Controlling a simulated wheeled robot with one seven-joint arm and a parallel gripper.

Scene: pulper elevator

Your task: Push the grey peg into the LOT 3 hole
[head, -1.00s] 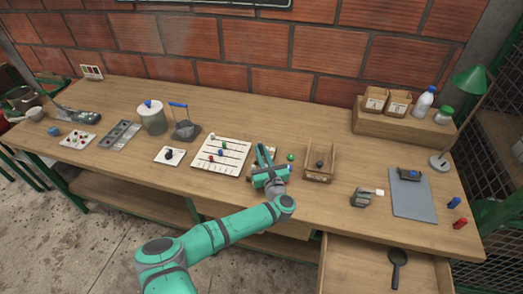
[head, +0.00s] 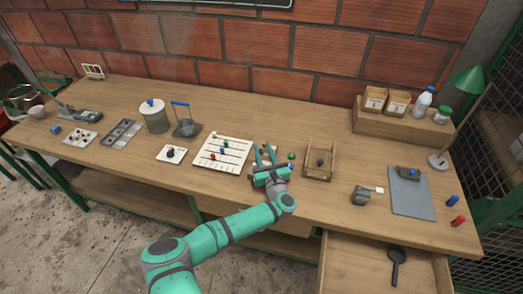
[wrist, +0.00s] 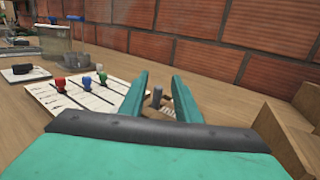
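My gripper (head: 265,151) is open above the table, just right of the white lined board (head: 207,164). In the wrist view the two fingers of my gripper (wrist: 161,80) stand apart. The grey peg (wrist: 157,96) shows upright between them, ahead of the palm, with no clear contact. Its foot is by a small striped piece (wrist: 172,104), partly hidden by the fingers. The board also shows in the wrist view (wrist: 45,95), with a red peg (wrist: 59,84), a blue peg (wrist: 86,81) and a green peg (wrist: 101,74) standing on it. The LOT 3 label and hole cannot be made out.
A green ball-like item (head: 291,156) and an open wooden box (head: 318,172) stand right of my gripper. A white tile with a dark knob (head: 171,153) lies left of the board. An open drawer (head: 350,262) juts out at front right. Table behind the board is clear.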

